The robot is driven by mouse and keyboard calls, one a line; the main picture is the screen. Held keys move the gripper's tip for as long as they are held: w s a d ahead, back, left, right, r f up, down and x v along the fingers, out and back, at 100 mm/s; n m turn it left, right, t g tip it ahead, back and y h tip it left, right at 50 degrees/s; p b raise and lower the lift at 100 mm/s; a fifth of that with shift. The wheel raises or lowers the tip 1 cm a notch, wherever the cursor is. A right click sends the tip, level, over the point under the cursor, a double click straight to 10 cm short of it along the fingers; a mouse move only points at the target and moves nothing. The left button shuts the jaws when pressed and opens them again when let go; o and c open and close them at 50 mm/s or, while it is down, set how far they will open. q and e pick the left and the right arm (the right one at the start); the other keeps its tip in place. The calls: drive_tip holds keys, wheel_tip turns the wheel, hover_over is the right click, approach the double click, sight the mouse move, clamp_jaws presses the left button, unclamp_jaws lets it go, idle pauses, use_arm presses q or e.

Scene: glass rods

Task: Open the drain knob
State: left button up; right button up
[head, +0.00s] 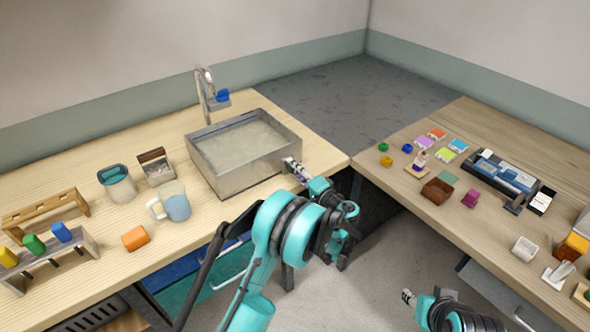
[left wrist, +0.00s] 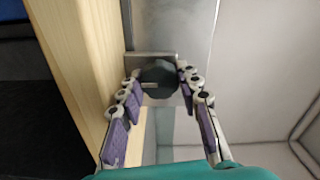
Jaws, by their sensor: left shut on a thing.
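The metal sink basin (head: 245,167) stands on the left wooden counter, with a faucet (head: 207,95) behind it. The dark round drain knob (left wrist: 158,79) sits on a metal plate on the sink's side in the left wrist view. My left gripper (head: 290,165) is at the right side of the basin. In the left wrist view its two fingers (left wrist: 160,92) are on either side of the knob, shut on it. In the head view the gripper hides the knob. My right gripper (head: 407,297) is low over the floor, away from both counters; its fingers are too small to read.
A glass pitcher (head: 174,203), a teal-filled container (head: 117,184) and an orange block (head: 135,238) stand left of the sink. The right table (head: 480,140) holds small colored items and a blue tray (head: 503,176). Floor shows between the counters.

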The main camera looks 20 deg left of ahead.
use_arm(q)
drive_tip(key=o, duration=1.2)
drive_tip(key=shift+c, duration=0.2)
